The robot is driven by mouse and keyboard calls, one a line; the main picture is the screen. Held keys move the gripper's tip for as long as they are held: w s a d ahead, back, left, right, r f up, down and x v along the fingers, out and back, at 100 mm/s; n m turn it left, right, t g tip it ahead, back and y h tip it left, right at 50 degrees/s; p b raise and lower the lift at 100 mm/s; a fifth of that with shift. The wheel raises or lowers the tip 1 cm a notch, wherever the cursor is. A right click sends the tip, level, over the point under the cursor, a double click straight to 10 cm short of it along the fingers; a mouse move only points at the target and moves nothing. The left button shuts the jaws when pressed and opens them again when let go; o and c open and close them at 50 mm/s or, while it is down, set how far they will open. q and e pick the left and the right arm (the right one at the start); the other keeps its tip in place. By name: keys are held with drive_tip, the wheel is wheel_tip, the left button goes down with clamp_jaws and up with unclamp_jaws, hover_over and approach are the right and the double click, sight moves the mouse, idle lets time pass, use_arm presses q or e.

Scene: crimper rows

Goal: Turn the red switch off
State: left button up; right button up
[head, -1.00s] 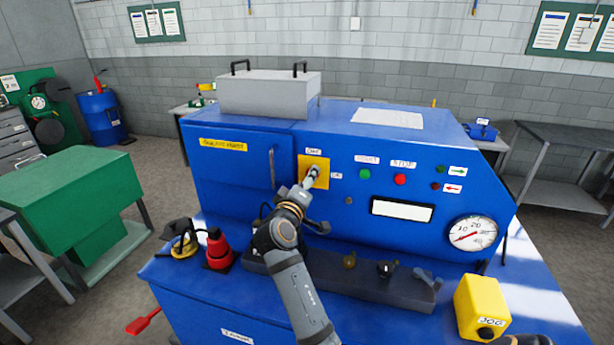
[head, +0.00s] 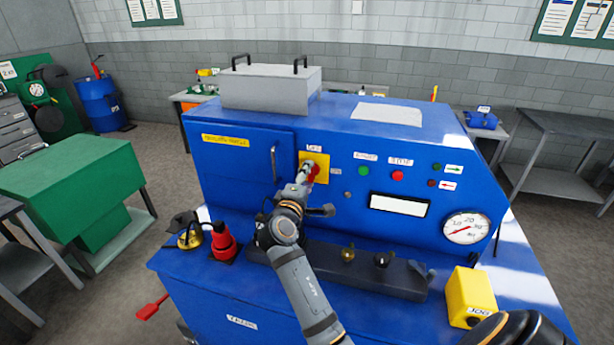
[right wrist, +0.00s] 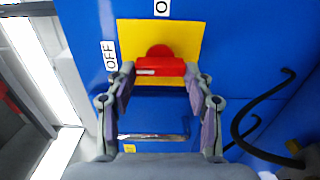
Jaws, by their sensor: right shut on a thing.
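The red switch (head: 314,174) sits on a yellow plate (head: 322,160) on the front of the blue machine. In the right wrist view the red handle (right wrist: 160,67) lies crosswise between my fingertips. A white mark shows on its left half, on the side of the OFF label (right wrist: 109,56). Another label, partly cut off, stands above the plate. My right gripper (head: 304,174) is shut on the red handle; in the right wrist view its fingers (right wrist: 160,80) stand at both ends of it. My left gripper is not in view.
A door handle (head: 274,163) is left of the switch; green (head: 364,171) and red (head: 397,176) buttons are right of it.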

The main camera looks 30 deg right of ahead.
idle(0.3)
drive_tip(key=o, duration=1.2)
drive_tip(key=shift+d, duration=0.1)
drive_tip(key=shift+c, duration=0.2)
